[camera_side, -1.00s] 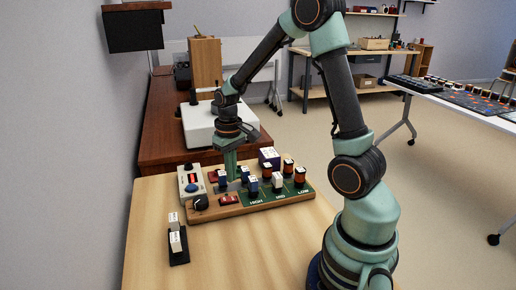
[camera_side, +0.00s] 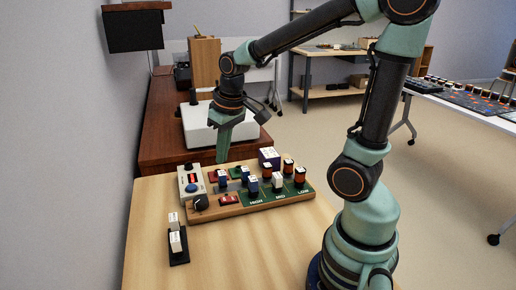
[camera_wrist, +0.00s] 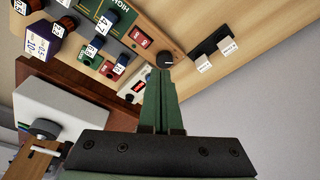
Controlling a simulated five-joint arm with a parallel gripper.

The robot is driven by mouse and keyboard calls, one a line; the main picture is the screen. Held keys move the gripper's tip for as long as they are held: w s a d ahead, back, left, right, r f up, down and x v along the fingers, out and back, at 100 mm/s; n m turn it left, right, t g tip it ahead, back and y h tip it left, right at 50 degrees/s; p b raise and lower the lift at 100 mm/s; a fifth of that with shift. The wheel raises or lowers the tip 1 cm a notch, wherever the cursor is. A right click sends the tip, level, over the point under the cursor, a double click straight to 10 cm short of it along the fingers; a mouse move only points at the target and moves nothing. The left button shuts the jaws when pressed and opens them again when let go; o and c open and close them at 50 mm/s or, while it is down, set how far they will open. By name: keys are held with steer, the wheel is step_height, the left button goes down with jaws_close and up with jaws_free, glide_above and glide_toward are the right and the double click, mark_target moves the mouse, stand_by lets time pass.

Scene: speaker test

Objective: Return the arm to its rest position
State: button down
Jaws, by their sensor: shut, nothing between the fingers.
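My gripper (camera_side: 222,158) is shut and empty, with its green fingers pointing down in the side view. It hangs above the back edge of the wooden speaker-test board (camera_side: 232,210), near the board's back left. The fingers also show in the wrist view (camera_wrist: 165,85), closed together, their tips near the black knob (camera_wrist: 165,60). The board carries green panels labelled HIGH, MID and LOW, with several blue, orange and white parts standing on it. A meter with a blue button (camera_side: 191,187) stands at the board's left end.
A black holder with white-labelled pieces (camera_side: 179,257) lies at the table's front left. A white box (camera_side: 205,128) sits on the brown bench (camera_side: 160,145) behind. The light wooden table (camera_side: 250,255) is clear in front of the board.

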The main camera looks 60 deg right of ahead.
steer(key=s+a+r+n+t, duration=0.1)
steer(key=s+a+r+t, duration=0.2)
steer(key=s+a+r, duration=0.2)
steer(key=shift+a+r+n, duration=0.15)
steer(key=shift+a+n, duration=0.15)
steer(key=shift+a, duration=0.15)
